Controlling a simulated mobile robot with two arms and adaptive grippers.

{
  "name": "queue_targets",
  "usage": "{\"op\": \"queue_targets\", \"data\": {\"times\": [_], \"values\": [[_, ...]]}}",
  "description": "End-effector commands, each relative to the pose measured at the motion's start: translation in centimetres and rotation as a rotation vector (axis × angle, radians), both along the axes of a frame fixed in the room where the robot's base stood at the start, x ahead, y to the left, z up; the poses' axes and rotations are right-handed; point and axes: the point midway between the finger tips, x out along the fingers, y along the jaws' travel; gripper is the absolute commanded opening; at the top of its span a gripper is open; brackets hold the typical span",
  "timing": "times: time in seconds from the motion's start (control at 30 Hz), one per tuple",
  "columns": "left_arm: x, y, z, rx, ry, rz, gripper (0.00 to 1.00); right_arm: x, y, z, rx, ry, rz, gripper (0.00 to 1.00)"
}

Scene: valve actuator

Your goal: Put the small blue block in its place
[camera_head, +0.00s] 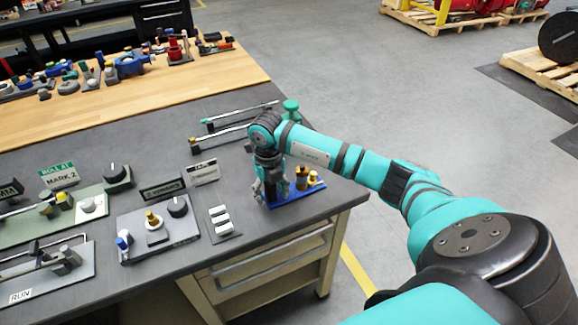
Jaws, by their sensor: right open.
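My right gripper (270,196) points down over the left part of a blue tray (312,188) at the table's right front corner. It is open, and I see nothing held between its fingers. Brass-coloured parts (303,178) stand on the tray just right of the gripper. I cannot make out a small blue block for sure; the gripper hides part of the tray. A small blue piece with white (122,241) sits at the left of a grey panel (158,228). My left gripper is not in view.
A white-keyed pad (221,220) lies left of the tray. Rods on holders (230,118) and a teal part (291,108) stand behind my right arm. A green panel (75,215) with knobs is at left. Dark tabletop behind the signs is clear.

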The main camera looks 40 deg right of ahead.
Motion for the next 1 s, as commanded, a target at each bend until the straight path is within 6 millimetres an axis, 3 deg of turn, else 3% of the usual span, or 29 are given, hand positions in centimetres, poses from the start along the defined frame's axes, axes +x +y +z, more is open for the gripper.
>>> {"op": "queue_targets", "data": {"times": [0.23,0.63,1.0], "values": [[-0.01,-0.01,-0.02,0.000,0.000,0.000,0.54,0.02,0.01,-0.14,0.000,-0.001,0.000,0.51],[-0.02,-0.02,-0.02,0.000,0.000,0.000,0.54,0.02,0.00,-0.09,0.000,-0.001,0.000,0.00],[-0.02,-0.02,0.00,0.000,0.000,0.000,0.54,0.09,-0.04,0.04,-0.001,-0.003,-0.001,0.00]]}}
